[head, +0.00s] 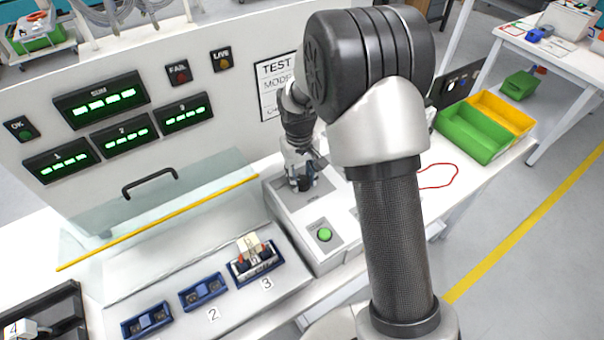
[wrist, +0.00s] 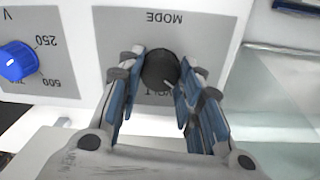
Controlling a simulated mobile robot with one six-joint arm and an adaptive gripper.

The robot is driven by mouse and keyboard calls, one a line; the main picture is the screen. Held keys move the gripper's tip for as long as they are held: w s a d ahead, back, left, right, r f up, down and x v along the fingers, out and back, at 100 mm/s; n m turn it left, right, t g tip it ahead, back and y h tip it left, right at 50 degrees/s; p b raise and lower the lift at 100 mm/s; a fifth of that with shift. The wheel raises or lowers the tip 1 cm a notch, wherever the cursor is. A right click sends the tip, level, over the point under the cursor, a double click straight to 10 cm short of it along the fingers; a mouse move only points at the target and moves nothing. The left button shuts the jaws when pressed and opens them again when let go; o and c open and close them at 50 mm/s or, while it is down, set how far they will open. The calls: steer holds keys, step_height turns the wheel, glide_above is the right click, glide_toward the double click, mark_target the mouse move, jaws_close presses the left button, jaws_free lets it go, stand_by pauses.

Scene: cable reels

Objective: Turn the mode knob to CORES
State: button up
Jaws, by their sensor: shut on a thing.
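The mode knob (wrist: 160,70) is round and black, on a grey panel marked MODE in the wrist view, where the lettering appears upside down. My gripper (wrist: 160,82) has its two blue-padded fingers on either side of the knob and is shut on it. The fingers cover most of the labels around the knob, and I cannot read which position it points to. In the head view my gripper (head: 303,184) reaches down onto the grey control box (head: 283,205).
A green button (head: 324,234) sits on the box in front of my gripper. A blue voltage knob (wrist: 16,61) is beside the mode panel. A clear cover (head: 150,215) with a black handle stands left. Green (head: 470,134) and yellow (head: 505,112) bins stand right.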

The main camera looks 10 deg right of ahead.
mark_target(301, 180)
steer(key=shift+f+n, duration=0.1)
steer(key=shift+n, duration=0.6)
steer(key=o, duration=1.1)
steer(key=r, duration=1.2)
steer(key=shift+s+a, duration=0.1)
steer(key=shift+a, duration=0.15)
